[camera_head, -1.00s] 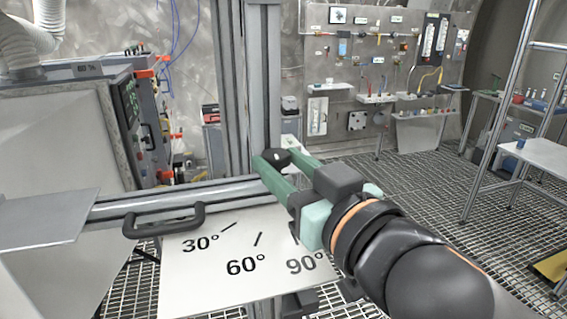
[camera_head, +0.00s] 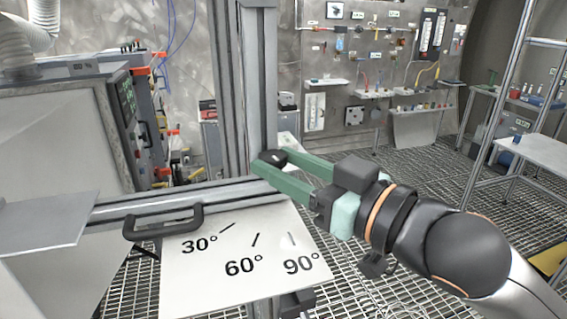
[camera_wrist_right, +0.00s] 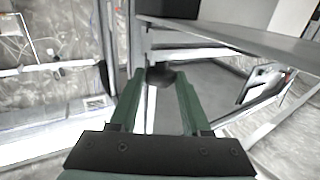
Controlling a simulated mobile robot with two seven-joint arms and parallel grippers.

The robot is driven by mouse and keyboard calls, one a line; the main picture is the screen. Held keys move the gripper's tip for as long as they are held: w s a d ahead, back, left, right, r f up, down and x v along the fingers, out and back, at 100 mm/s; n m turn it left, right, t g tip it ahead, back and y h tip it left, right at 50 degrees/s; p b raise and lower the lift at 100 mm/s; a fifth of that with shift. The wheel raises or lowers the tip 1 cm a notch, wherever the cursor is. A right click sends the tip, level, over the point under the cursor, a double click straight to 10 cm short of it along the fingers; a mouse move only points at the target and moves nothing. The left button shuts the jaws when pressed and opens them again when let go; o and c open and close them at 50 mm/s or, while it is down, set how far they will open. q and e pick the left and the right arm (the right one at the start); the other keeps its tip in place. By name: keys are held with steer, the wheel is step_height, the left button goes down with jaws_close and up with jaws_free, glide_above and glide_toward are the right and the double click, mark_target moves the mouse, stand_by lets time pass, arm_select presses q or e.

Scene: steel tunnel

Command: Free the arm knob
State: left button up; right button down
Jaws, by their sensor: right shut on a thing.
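The black arm knob (camera_head: 273,157) sits at the right end of the horizontal metal arm (camera_head: 200,197), by the upright post. My right gripper (camera_head: 271,160) has its green fingers on either side of the knob and is shut on it. The right wrist view shows the dark knob (camera_wrist_right: 161,77) between the two fingertips. A black handle (camera_head: 165,222) is fixed to the arm's front. Below is a white plate (camera_head: 205,275) marked 30°, 60° and 90°. The arm lies roughly level, above these marks. My left gripper is not in view.
The upright metal post (camera_head: 258,80) rises behind the knob. A grey cabinet (camera_head: 60,140) stands at the left. A steel ladder frame (camera_head: 497,120) and a small table (camera_head: 540,155) are at the right. Open grating floor (camera_head: 400,165) lies between.

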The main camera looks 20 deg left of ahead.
steer(key=shift+c, duration=1.8)
jaws_free()
steer(key=b+v, duration=0.2)
steer(key=v, duration=1)
steer(key=shift+d, duration=0.25)
steer(key=shift+f, duration=0.1)
